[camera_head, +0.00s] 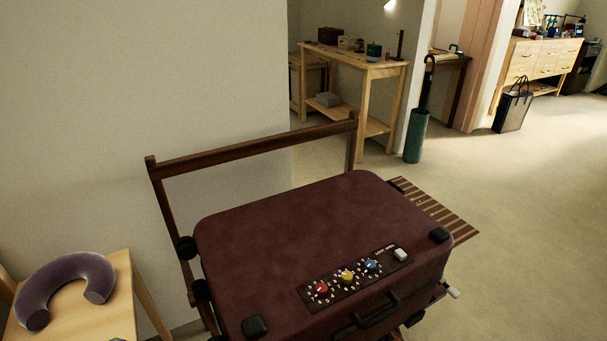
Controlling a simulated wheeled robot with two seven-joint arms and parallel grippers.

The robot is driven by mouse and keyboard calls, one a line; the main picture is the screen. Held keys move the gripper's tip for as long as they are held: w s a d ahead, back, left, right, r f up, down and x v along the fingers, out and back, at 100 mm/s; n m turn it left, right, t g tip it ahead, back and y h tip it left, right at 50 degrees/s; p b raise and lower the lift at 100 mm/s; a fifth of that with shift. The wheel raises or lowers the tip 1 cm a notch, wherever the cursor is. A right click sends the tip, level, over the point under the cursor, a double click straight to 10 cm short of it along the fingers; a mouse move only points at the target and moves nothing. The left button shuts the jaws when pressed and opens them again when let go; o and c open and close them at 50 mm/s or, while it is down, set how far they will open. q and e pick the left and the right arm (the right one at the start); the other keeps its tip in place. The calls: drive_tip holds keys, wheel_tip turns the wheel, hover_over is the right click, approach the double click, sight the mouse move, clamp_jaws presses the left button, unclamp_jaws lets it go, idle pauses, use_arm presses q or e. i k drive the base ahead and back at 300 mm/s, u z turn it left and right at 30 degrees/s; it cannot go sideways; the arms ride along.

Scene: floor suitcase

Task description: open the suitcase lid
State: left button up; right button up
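A dark red suitcase (300,225) lies flat on a wooden rack (255,147) in the lower middle of the head view. Its lid is down. On the lid near the front edge is a dark panel with a red dial (321,288), a yellow dial (347,276), a blue dial (371,265) and a pale button (400,254). A black handle (377,311) is on the front side. The dial settings are too small to read surely. Neither of my grippers is in view.
A wooden stool or small table (90,310) with a purple neck pillow (65,282) stands at the lower left. A wall (150,80) is behind the rack. A green umbrella stand (414,137) and wooden table (360,65) are farther back. Open floor (540,210) lies to the right.

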sight(263, 262)
drive_tip(key=k, duration=1)
drive_tip(key=u, duration=1.25)
drive_tip(key=i, duration=1)
drive_tip(key=z, duration=1.95)
